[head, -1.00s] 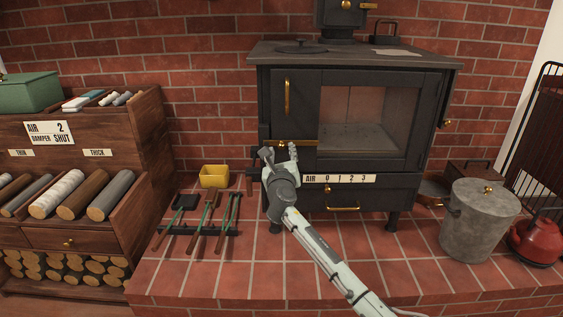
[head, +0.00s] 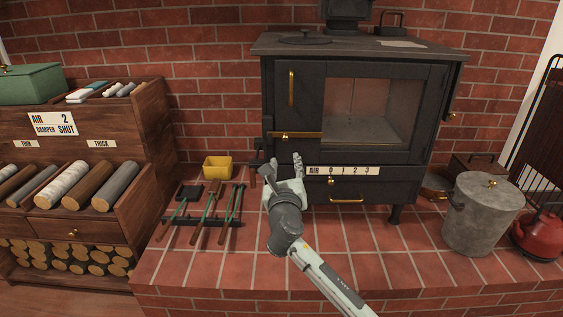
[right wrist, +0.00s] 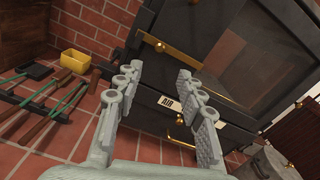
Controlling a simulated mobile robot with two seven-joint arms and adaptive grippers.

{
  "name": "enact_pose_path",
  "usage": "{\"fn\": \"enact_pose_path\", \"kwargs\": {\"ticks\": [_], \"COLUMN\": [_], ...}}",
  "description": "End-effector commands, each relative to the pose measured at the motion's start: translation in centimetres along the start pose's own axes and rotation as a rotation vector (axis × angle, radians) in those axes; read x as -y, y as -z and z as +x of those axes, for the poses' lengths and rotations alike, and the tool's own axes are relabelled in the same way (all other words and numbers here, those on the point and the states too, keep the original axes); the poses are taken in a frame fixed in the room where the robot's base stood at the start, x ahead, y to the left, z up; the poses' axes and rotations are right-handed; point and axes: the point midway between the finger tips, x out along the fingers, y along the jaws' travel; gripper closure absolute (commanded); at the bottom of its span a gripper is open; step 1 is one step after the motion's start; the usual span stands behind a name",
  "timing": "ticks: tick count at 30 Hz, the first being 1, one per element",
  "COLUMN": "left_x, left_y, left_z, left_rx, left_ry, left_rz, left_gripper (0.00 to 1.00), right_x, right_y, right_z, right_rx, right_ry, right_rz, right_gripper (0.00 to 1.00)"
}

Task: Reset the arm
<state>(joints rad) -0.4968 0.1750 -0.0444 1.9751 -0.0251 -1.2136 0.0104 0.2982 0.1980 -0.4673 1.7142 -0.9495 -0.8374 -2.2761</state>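My right gripper (head: 286,163) is in front of the lower left of the black stove (head: 292,148). In the right wrist view its two fingers (right wrist: 162,95) stand apart with nothing between them, so it is open and empty. The stove's brass handle bar (head: 300,135) and the AIR scale label (head: 343,171) lie just beyond the fingers. The gripper appears clear of the stove front. My left gripper shows in neither view.
A wooden log shelf (head: 155,120) is farther left. A grey lidded bucket (head: 482,222) and red kettle (head: 540,236) stand right. The hearth's front middle is clear.

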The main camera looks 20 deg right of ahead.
Motion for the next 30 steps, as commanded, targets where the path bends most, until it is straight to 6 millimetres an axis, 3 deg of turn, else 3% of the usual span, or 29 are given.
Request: {"fn": "enact_pose_path", "kwargs": {"ticks": [2,4,8,12,14,19,24,27,30], "left_x": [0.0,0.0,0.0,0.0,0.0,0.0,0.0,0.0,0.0], "left_y": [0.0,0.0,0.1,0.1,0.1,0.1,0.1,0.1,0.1], "left_z": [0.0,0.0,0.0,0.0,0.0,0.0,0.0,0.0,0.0], "left_rx": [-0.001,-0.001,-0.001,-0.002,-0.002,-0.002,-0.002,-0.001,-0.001], "left_ry": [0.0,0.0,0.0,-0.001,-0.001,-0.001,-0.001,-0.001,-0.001], "left_rz": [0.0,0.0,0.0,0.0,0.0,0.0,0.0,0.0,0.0], "left_gripper": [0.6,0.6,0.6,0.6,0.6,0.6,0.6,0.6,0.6], "right_x": [0.1,0.5,1.6,3.3,4.0,6.0,7.6,8.1,8.4], "right_y": [1.0,3.2,10.5,19.8,23.5,32.2,37.3,38.6,39.1], "right_z": [-0.2,-0.8,-3.5,-8.8,-11.6,-20.9,-29.4,-32.6,-34.3], "right_rx": [-0.023,-0.076,-0.254,-0.479,-0.56,-0.703,-0.675,-0.62,-0.577], "right_ry": [0.001,0.006,0.059,0.24,0.357,0.816,1.332,1.551,1.67], "right_rz": [0.043,0.149,0.529,1.055,1.275,1.843,2.225,2.338,2.391], "right_gripper": [0.61,0.61,0.61,0.61,0.61,0.61,0.61,0.61,0.61]}}
